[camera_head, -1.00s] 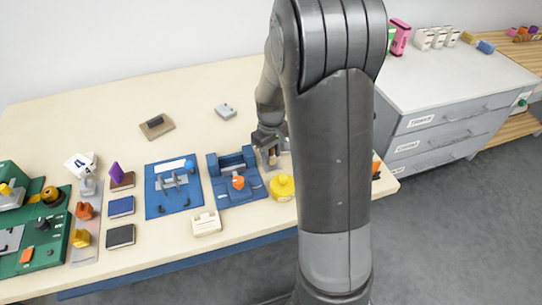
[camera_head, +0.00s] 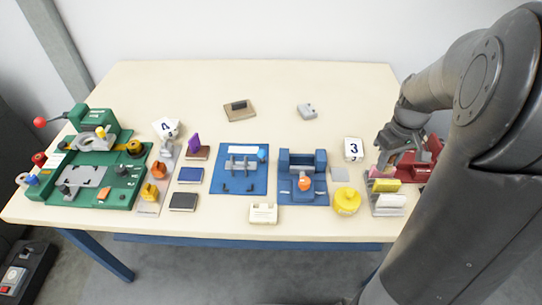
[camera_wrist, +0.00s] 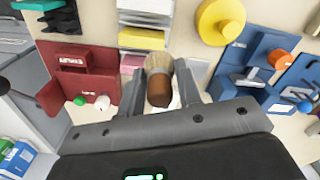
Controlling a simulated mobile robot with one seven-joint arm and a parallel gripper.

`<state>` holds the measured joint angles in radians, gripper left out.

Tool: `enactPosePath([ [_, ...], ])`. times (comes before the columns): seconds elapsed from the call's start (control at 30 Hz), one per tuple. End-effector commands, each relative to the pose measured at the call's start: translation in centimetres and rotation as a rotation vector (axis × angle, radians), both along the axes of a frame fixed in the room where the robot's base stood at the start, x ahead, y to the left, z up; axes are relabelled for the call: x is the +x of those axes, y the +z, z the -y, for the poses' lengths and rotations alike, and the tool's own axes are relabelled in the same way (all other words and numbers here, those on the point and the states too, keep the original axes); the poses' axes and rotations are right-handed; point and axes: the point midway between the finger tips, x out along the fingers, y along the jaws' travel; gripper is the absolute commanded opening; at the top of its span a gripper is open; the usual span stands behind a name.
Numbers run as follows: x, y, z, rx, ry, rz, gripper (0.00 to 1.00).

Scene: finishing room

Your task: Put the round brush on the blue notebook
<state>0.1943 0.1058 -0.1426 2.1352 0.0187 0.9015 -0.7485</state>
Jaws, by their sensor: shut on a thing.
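The round brush (camera_wrist: 159,90), with a brown handle and pale bristles, is between the fingers of my gripper (camera_wrist: 160,76) in the wrist view. My gripper is shut on it. In the head view my gripper (camera_head: 393,157) is at the right end of the table, above and behind the grey rack, beside the red unit; the brush cannot be made out there. The blue notebook (camera_head: 190,175) lies flat at the left of the table, between a brown notebook with a purple object on it and a black notebook. Its top looks bare.
The grey rack (camera_head: 388,205) holds yellow and white blocks. A yellow round pot (camera_head: 347,201), a number 3 block (camera_head: 353,149), two blue fixtures (camera_head: 243,168) (camera_head: 302,188) and a white box (camera_head: 263,214) stand between my gripper and the notebook. The table's back is mostly clear.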

Motion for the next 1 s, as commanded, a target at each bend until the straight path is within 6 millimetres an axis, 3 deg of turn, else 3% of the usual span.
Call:
enactPosePath([
  [0.17, 2.5, 0.2, -3.6, -0.003, 0.086, -0.001, 0.09],
  [0.4, 6.8, 0.7, -13.2, -0.007, 0.276, -0.001, 0.09],
  [0.53, 8.3, 1.0, -19.1, -0.009, 0.380, -0.001, 0.09],
  [0.8, 8.6, 1.4, -32.0, -0.006, 0.595, 0.000, 0.09],
  [1.0, 7.2, 1.6, -39.6, -0.004, 0.715, 0.001, 0.09],
])
